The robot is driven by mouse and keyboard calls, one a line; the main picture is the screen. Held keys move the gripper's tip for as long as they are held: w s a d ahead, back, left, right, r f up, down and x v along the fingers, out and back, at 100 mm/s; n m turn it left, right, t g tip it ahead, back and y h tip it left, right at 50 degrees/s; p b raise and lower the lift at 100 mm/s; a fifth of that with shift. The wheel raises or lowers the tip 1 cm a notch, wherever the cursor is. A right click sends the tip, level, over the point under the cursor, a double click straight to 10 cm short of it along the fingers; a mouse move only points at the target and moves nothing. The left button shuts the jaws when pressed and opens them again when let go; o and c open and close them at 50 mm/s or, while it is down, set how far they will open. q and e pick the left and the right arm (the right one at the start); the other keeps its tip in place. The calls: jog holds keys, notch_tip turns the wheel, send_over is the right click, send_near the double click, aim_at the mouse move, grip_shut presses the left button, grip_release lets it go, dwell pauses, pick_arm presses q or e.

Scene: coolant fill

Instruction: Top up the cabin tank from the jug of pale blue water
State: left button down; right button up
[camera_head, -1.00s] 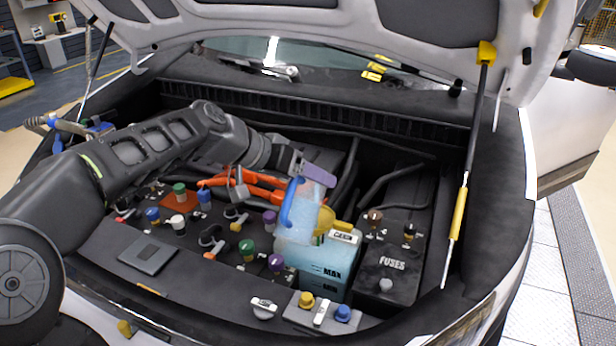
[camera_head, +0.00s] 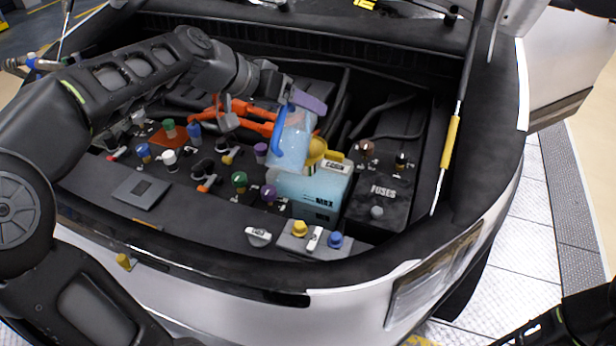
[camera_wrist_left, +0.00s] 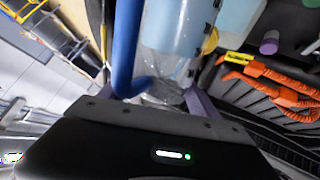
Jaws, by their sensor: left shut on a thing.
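My left gripper (camera_head: 292,103), with purple fingertips, is shut on a clear jug (camera_head: 297,127) of pale blue water. The jug has a blue handle (camera_head: 280,148) and is tilted, its lower end beside a yellow funnel (camera_head: 318,150). The funnel is at the top of a pale blue tank (camera_head: 300,187) with a MAX mark and a white label (camera_head: 337,165) too small to read surely. Whether water is flowing, and the tank's exact level, I cannot tell. In the left wrist view the jug (camera_wrist_left: 175,30) fills the space beyond the fingers. My right gripper is out of view.
A black FUSES box (camera_head: 375,200) stands right of the tank. Several coloured caps, among them a green one (camera_head: 239,180) and a yellow one (camera_head: 299,228), stand around it. Orange cables (camera_head: 245,110) run behind. A hood strut (camera_head: 450,140) rises at right.

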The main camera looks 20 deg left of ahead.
pick_arm(q)
jog(key=shift+w+f+g+p, duration=0.3)
jog(key=shift+g+p, duration=0.3)
jog(key=shift+p, duration=0.6)
dwell(2.2)
jog(key=shift+w+f+n+g+p, duration=0.25)
jog(key=shift+f+g+p, duration=0.4)
jog(key=shift+p, duration=0.55)
dwell(1.6)
jog(key=shift+a+r, duration=0.1)
